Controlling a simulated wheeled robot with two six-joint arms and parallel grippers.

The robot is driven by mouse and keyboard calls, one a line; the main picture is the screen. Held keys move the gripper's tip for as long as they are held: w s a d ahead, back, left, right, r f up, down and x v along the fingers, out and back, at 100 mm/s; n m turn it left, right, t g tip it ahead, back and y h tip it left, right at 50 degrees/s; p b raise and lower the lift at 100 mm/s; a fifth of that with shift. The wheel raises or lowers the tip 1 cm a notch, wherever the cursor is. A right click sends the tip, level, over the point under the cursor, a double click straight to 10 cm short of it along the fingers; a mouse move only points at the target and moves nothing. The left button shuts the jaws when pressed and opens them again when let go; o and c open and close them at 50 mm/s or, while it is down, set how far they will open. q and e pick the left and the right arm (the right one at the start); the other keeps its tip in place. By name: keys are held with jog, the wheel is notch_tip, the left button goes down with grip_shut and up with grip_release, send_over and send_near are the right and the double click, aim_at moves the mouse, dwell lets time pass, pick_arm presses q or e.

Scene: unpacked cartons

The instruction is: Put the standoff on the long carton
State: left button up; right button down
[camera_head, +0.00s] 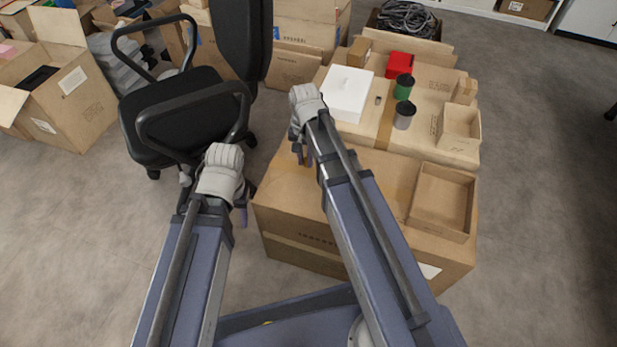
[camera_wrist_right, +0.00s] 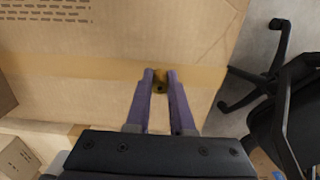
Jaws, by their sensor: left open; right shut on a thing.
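The standoff (camera_wrist_right: 160,82) is a small brass-coloured piece with a dark hole, held between the fingertips of my right gripper (camera_wrist_right: 160,78). In the head view my right gripper (camera_head: 303,157) is at the left rear edge of the near carton (camera_head: 300,205), and the standoff is hidden there. In the wrist view a brown carton face with a tape strip lies beneath it; I cannot tell if they touch. A farther carton (camera_head: 385,150) lies behind the near one; I cannot tell which is the long carton. My left gripper (camera_head: 245,205) is open and empty over the floor, left of the near carton.
The near carton carries an open tray (camera_head: 440,200) on its right. The farther carton carries a white box (camera_head: 346,94), a green cup (camera_head: 404,86), a grey cup (camera_head: 404,116), a red box (camera_head: 400,65) and an open box (camera_head: 460,128). A black office chair (camera_head: 185,115) stands left.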

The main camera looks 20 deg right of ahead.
aim_at(305, 166)
jog(key=shift+f+b, duration=2.35)
jog(key=shift+f, duration=0.6)
jog(key=shift+f, duration=0.15)
jog(key=c, duration=0.8)
grip_release()
notch_tip(305, 166, up, 12)
jog(key=p, duration=1.2)
jog(key=shift+r, duration=0.2)
jog(key=s+a+n, duration=0.3)
jog(key=s, duration=0.1)
jog(key=s+a+n+h, duration=0.1)
jog(key=s+a+n, duration=0.2)
jog(key=s+n, duration=0.1)
jog(key=s+a+n, duration=0.3)
jog(key=s+a, duration=0.1)
jog(key=s, duration=0.2)
jog(key=shift+n, duration=0.3)
